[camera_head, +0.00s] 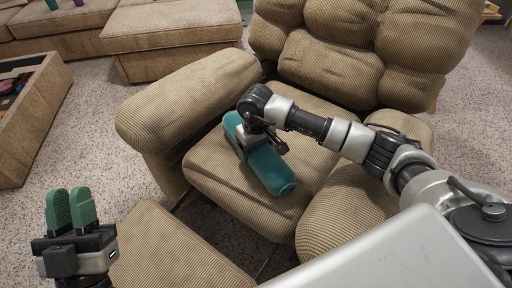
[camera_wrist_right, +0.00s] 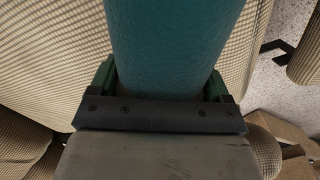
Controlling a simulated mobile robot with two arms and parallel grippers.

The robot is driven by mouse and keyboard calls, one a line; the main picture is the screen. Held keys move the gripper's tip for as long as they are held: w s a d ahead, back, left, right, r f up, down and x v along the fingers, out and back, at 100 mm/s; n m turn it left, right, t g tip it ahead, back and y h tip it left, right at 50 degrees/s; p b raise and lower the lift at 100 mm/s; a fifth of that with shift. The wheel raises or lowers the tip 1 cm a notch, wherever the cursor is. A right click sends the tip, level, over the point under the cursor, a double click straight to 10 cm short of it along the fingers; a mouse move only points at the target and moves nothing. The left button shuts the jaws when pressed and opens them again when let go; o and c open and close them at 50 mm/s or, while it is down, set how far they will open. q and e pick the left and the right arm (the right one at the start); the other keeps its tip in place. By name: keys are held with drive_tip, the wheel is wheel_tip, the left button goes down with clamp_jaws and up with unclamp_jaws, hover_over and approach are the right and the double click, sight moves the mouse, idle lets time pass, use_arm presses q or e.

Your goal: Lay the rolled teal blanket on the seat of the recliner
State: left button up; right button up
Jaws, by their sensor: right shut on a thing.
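The rolled teal blanket (camera_head: 268,169) is a smooth roll, lying lengthwise at or just over the seat of the tan ribbed recliner (camera_head: 213,168). I cannot tell whether its whole length touches the seat. My right gripper (camera_head: 243,148) comes down from above and is shut around the middle of the roll. In the right wrist view the teal roll (camera_wrist_right: 172,45) fills the space between the two green fingers. My left gripper (camera_head: 72,211) is at the lower left, away from the recliner, with its green fingers pointing up, a narrow gap between them and nothing held.
The recliner's left armrest (camera_head: 185,105) and tufted backrest (camera_head: 340,65) border the seat. The raised footrest (camera_head: 170,255) is in front. A tan sectional sofa (camera_head: 170,35) stands behind, and an open wooden box (camera_head: 35,110) with items is at left. Carpet between them is clear.

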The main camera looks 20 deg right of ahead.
drive_tip(key=o, duration=1)
use_arm(q)
drive_tip(key=shift+s+r, duration=0.15)
use_arm(e)
drive_tip(key=shift+r, duration=0.3)
wheel_tip(320, 180, up, 10)
drive_tip(key=p, duration=0.3)
drive_tip(key=shift+r, duration=0.1)
use_arm(q)
wheel_tip(320, 180, down, 10)
drive_tip(key=w+a+g+y, duration=0.1)
drive_tip(key=w+g+y, duration=0.1)
drive_tip(key=g, duration=0.7)
drive_tip(key=shift+w+r+y, duration=0.2)
drive_tip(key=shift+w+y, duration=0.2)
drive_tip(key=shift+y, duration=0.1)
use_arm(e)
drive_tip(key=shift+r, duration=0.7)
